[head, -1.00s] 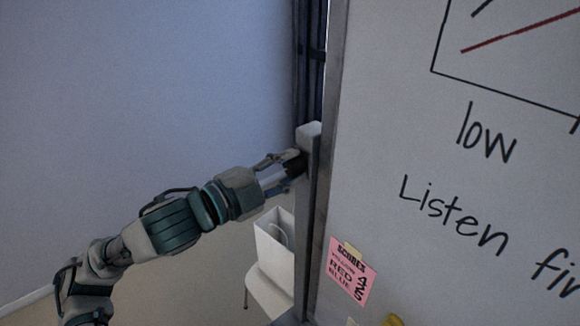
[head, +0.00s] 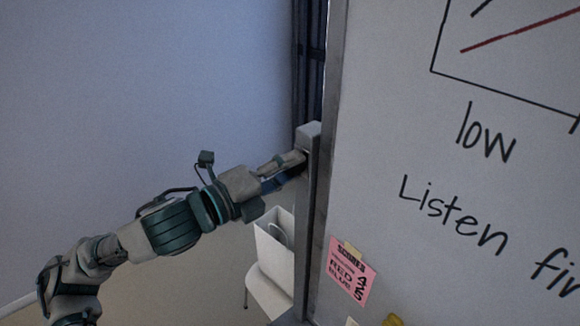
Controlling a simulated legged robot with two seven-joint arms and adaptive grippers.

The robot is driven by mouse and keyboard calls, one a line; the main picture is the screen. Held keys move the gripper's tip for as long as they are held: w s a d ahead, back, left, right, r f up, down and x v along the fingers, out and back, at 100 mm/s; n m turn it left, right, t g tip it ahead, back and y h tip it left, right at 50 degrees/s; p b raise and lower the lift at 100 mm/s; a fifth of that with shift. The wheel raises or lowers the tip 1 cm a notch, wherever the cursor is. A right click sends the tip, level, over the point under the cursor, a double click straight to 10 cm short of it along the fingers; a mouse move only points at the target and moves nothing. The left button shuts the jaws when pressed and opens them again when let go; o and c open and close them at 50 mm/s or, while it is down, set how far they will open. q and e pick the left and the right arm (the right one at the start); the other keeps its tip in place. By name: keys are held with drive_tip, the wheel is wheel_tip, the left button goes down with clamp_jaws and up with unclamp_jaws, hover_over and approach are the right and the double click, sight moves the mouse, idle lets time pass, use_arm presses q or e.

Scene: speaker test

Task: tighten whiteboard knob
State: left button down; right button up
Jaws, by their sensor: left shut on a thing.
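The whiteboard (head: 450,270) fills the right side, with its grey frame edge (head: 326,165) running upright near the middle. My right gripper is not in view.
A white bag (head: 273,240) stands on a white chair (head: 270,292) below my left gripper, behind the post. A pink score note (head: 350,270) is taped to the board. A plain wall (head: 140,90) and free room lie to the left.

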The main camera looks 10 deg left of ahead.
use_arm(q)
drive_tip(key=shift+d+f, duration=0.15)
drive_tip(key=shift+f, duration=0.35)
drive_tip(key=c, duration=1.2)
unclamp_jaws()
drive_tip(key=o, duration=0.4)
drive_tip(key=shift+c, duration=0.2)
drive_tip(key=shift+o, duration=0.3)
drive_tip(key=shift+s+r, duration=0.15)
drive_tip(key=shift+a+r, duration=0.15)
drive_tip(key=shift+a, duration=0.3)
drive_tip(key=v, duration=1.2)
drive_tip(key=shift+d, duration=0.2)
